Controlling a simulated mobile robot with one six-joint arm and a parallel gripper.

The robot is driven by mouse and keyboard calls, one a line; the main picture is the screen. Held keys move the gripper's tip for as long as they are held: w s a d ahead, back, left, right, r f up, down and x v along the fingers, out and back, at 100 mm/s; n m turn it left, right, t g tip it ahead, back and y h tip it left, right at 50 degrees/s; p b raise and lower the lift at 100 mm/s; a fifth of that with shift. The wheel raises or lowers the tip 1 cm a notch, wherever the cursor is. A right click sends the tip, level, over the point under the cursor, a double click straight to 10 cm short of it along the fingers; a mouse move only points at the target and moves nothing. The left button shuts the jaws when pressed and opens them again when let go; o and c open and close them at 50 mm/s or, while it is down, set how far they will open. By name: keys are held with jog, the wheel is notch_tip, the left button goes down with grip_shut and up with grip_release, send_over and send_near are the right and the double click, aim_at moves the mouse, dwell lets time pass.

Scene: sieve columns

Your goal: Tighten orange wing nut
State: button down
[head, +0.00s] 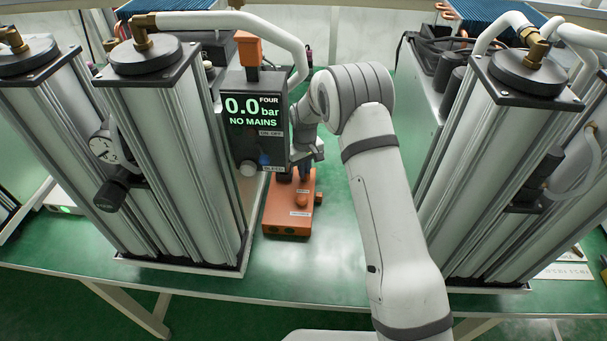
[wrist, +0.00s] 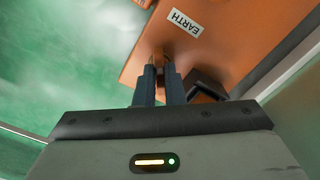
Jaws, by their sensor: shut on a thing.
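An orange box (head: 290,222) with white labels stands on the green bench, and it also fills the top of the wrist view (wrist: 230,50). My gripper (head: 303,172) is over the box in the head view, pointing down. In the wrist view my gripper (wrist: 160,68) has its two dark fingers close together at the box, near the label reading EARTH (wrist: 184,24). A small orange-brown piece, seemingly the orange wing nut (wrist: 158,55), shows between the fingertips, mostly hidden by them. My gripper is shut on it.
A dark control panel (head: 255,118) reading 0.0 bar, NO MAINS stands just left of my gripper. Tall silver columns stand at left (head: 165,150) and right (head: 505,160). The green bench (head: 330,250) is clear right of the orange box.

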jog(key=m+b, duration=0.2)
jog(key=m, duration=0.1)
jog(key=shift+f+m, duration=0.15)
jog(key=shift+m, duration=0.15)
jog(key=shift+m+b, duration=0.9)
jog(key=shift+m, duration=0.5)
jog(key=c, duration=1.5)
grip_release()
jog(key=shift+r, duration=0.2)
notch_tip(320, 180, up, 8)
jog(key=shift+f+b, duration=0.15)
jog(key=shift+b, duration=0.3)
